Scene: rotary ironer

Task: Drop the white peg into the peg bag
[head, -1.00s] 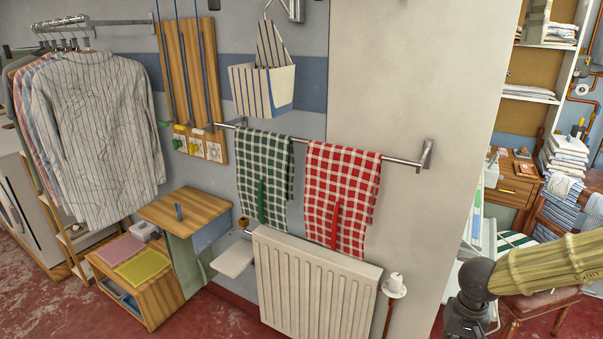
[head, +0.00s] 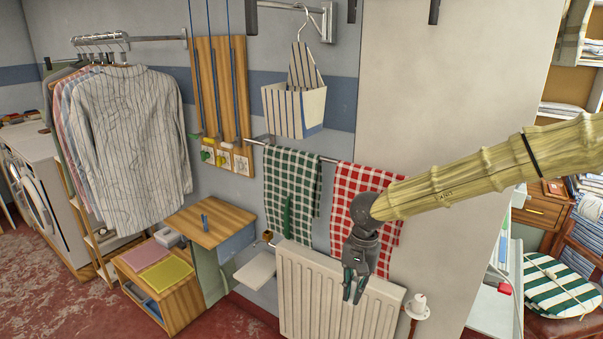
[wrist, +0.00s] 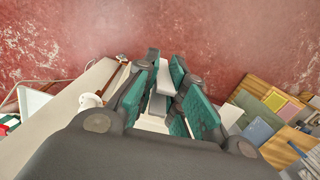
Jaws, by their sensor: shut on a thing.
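The peg bag (head: 294,110) is pale with dark stripes and hangs open-topped from a hanger on the wall. My gripper (head: 353,292) points down in front of the radiator, below and to the right of the bag. In the wrist view my gripper (wrist: 163,98) has its teal pads closed on a narrow white piece, the white peg (wrist: 163,78). The fingers hide part of the peg, and I cannot make it out in the head view.
A rail below the bag carries a green checked towel (head: 291,180) and a red checked towel (head: 350,190), partly behind my arm. The radiator (head: 310,300) stands below them. A blue peg (head: 204,222) is on the wooden top (head: 225,218). Striped shirts (head: 130,150) hang at left.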

